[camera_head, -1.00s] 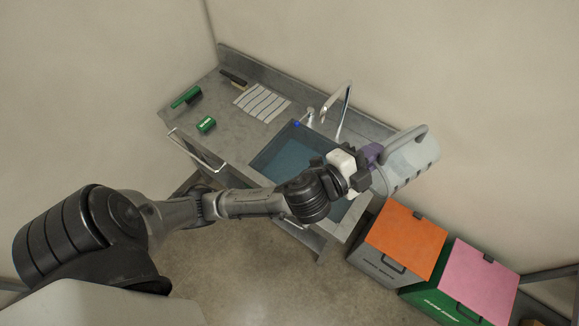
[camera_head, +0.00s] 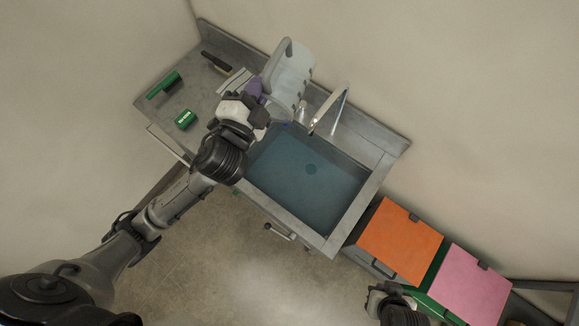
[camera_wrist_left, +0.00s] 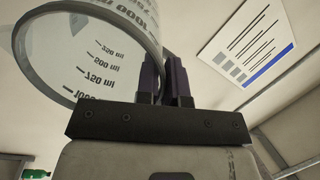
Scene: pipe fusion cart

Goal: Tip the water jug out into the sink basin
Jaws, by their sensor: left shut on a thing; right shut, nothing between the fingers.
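The water jug (camera_head: 290,72) is a pale, see-through vessel with a grey handle, held over the back left edge of the sink. My left gripper (camera_head: 256,92) is shut on it by its side; the purple fingers also show against the jug (camera_wrist_left: 88,45) in the left wrist view. Printed volume marks show on the jug wall there. I cannot tell whether water is in it. The sink basin (camera_head: 310,190) is a blue-tinted rectangle with a round drain, to the right of and nearer than the jug. My right gripper (camera_head: 375,300) is partly in view at the bottom edge, away from the sink.
A faucet (camera_head: 330,108) rises at the back of the basin. A green brush (camera_head: 164,85), a green sponge (camera_head: 185,120) and a dark-handled brush (camera_head: 216,62) lie on the left counter. Bins with orange (camera_head: 400,240) and pink (camera_head: 468,285) lids stand at right.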

